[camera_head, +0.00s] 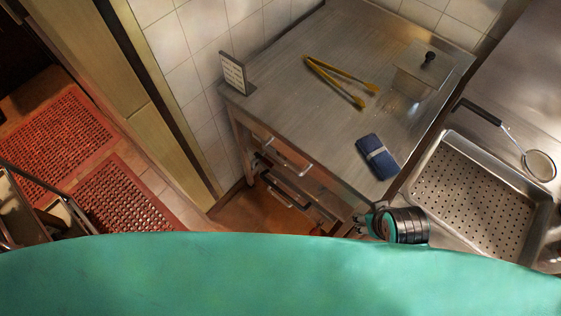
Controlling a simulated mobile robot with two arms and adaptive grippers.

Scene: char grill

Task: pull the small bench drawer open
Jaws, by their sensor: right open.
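The steel-topped bench (330,125) stands in the middle, with wooden drawer fronts on its lower left side. An upper drawer (268,140) has a metal bar handle (290,158). Below it are more drawer parts and another metal handle (279,195). I cannot tell from this steep angle how far any drawer stands out. My right gripper (361,224) is open and small in view, beside the bench's near corner, to the right of the handles and apart from them. Its fingertips are partly hidden by its dark wrist and my teal body. My left gripper is not in view.
A perforated steel pan (470,195) and a strainer (538,165) are at right. Red mats (130,195) and floor lie left.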

